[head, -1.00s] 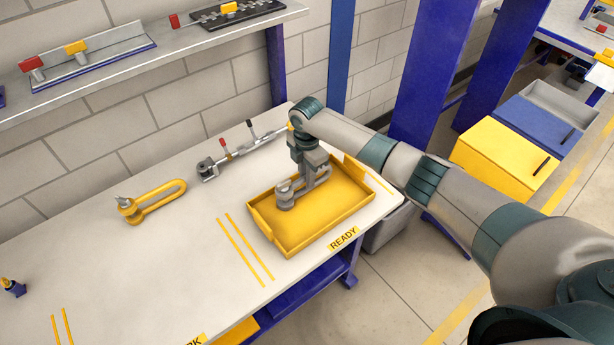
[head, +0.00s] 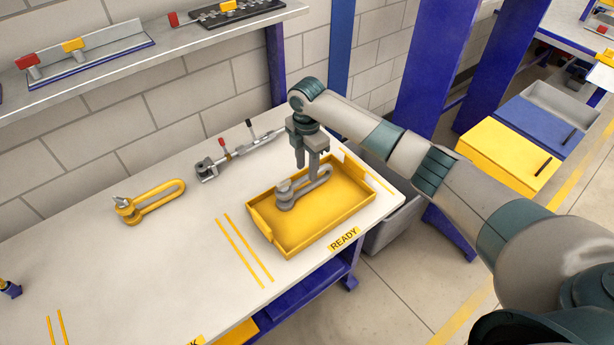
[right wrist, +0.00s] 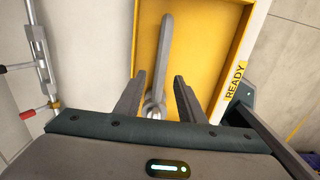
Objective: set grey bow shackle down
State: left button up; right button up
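The grey bow shackle (head: 287,198) lies in the yellow tray (head: 335,221) beside the READY label. My right gripper (head: 307,172) is above the far part of the shackle, pointing down. In the right wrist view its two fingers (right wrist: 160,90) are apart with a gap on each side of the shackle (right wrist: 166,55), which shows between and beyond them. The shackle's near end is partly hidden by the gripper in that view. My left gripper is not in view.
A yellow shackle (head: 150,201) and a grey clamp tool with a red grip (head: 235,156) lie on the bench left of the tray. A shelf (head: 190,48) runs above the bench's back. The bench front between the yellow line marks is clear.

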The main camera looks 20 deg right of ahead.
aim_at(307, 176)
notch_tip(307, 176, up, 7)
jog(key=b, duration=0.2)
dwell(0.6)
